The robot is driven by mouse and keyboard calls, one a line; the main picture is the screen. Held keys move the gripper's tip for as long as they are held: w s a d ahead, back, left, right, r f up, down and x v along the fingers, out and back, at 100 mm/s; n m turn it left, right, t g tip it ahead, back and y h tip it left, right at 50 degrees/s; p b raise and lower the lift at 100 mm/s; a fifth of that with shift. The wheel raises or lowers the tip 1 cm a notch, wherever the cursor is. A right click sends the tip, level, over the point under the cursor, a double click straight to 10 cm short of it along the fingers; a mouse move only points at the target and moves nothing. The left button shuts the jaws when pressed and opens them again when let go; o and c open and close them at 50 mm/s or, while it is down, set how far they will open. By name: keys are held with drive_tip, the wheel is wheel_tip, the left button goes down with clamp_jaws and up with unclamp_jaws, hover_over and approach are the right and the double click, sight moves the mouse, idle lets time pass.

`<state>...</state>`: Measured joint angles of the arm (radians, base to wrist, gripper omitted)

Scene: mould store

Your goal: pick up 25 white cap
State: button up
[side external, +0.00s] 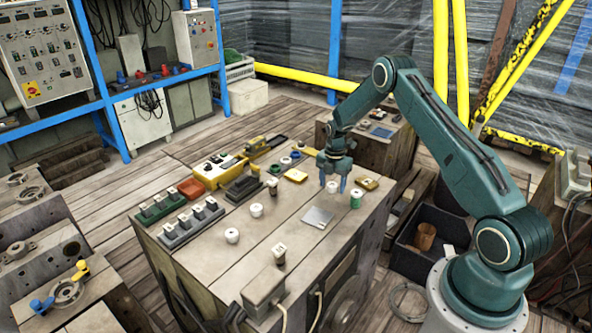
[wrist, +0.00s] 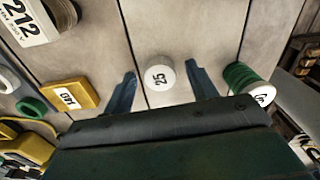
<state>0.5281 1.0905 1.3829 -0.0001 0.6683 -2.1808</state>
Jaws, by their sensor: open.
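The white cap marked 25 (wrist: 160,77) stands on the wooden bench top, its numbered round top facing the wrist camera. My gripper (wrist: 160,75) is open, with one blue finger to each side of the cap and a visible gap on both sides. In the side view the cap (side external: 332,187) shows low between the fingers of my gripper (side external: 333,181). I cannot tell the exact height of the fingertips above the bench.
A green and white spool-like piece (wrist: 246,82) stands close to the right finger. A yellow block marked 140 (wrist: 68,96) and a green ring (wrist: 30,107) lie left. A grey plate (side external: 318,217) lies in front. Other white caps (side external: 232,236) stand farther left on the bench.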

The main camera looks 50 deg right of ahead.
sight(332, 184)
drive_tip(key=c, duration=1)
drive_tip(key=shift+c, duration=0.2)
drive_tip(key=shift+r, duration=0.2)
wheel_tip(332, 184, up, 20)
drive_tip(key=shift+f, duration=0.15)
idle(0.4)
